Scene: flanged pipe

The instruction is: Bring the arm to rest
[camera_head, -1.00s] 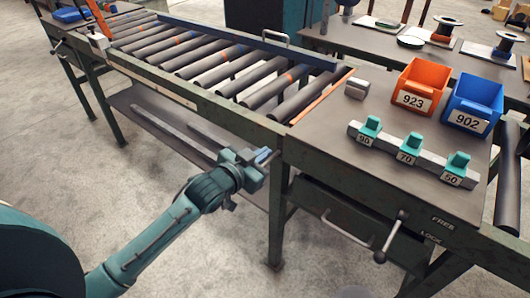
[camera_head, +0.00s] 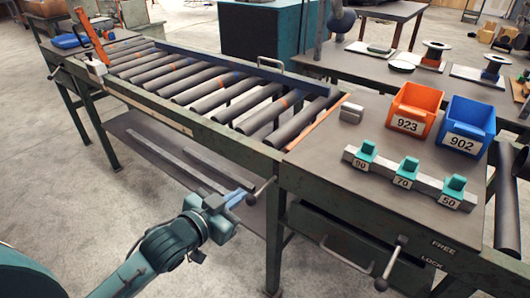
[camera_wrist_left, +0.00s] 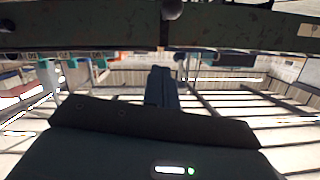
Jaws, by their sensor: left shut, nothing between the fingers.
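My left gripper (camera_head: 238,196) is in front of the roller table in the head view, below the level of its top edge. Its blue fingers are together with nothing between them, and they point up and to the right. In the left wrist view the shut fingers (camera_wrist_left: 162,87) show at the middle, with a dark table beam (camera_wrist_left: 90,25) across the top. My right gripper is not in view.
The roller table (camera_head: 190,118) and the bench top (camera_head: 330,150) lie beyond the gripper. On the bench are an orange bin (camera_head: 416,98), a blue bin (camera_head: 473,115) and a rail with teal blocks (camera_head: 408,172). A crank handle (camera_head: 392,262) sticks out at the front.

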